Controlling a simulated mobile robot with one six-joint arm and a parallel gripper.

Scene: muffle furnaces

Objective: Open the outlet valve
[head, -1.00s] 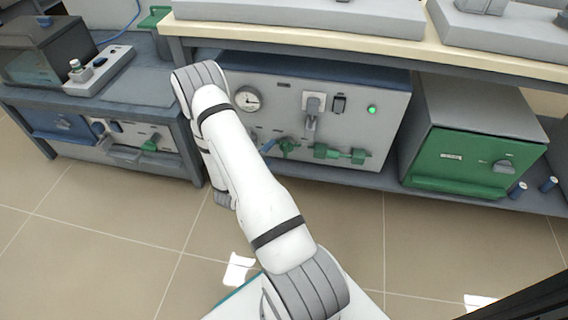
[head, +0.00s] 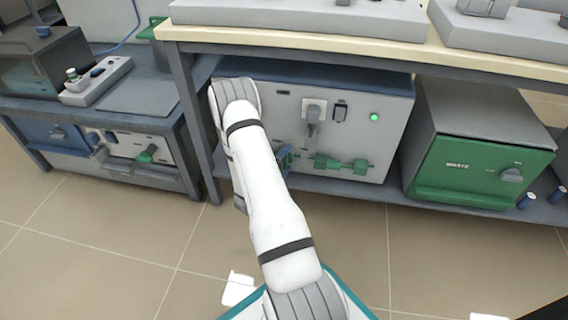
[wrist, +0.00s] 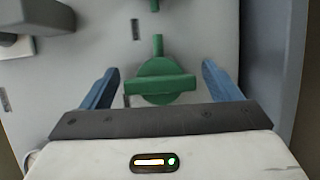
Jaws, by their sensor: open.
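A green valve (wrist: 160,90) with a round body and a straight crossbar handle is on the light grey panel in the wrist view. The handle lies crosswise in that picture. My gripper (wrist: 160,68) is open, with one blue finger on each side of the valve and a gap to each. No grip on the handle shows. In the head view my gripper (head: 286,159) is at the lower front of the grey unit (head: 352,112), and the valve there is mostly hidden behind it. No label naming the outlet valve is readable.
More green fittings (head: 342,165) sit to the right on the same panel, below a grey lever (head: 313,115) and a lit green lamp (head: 374,117). A green-fronted waste box (head: 470,168) stands further right. The bench top (head: 390,48) overhangs the unit.

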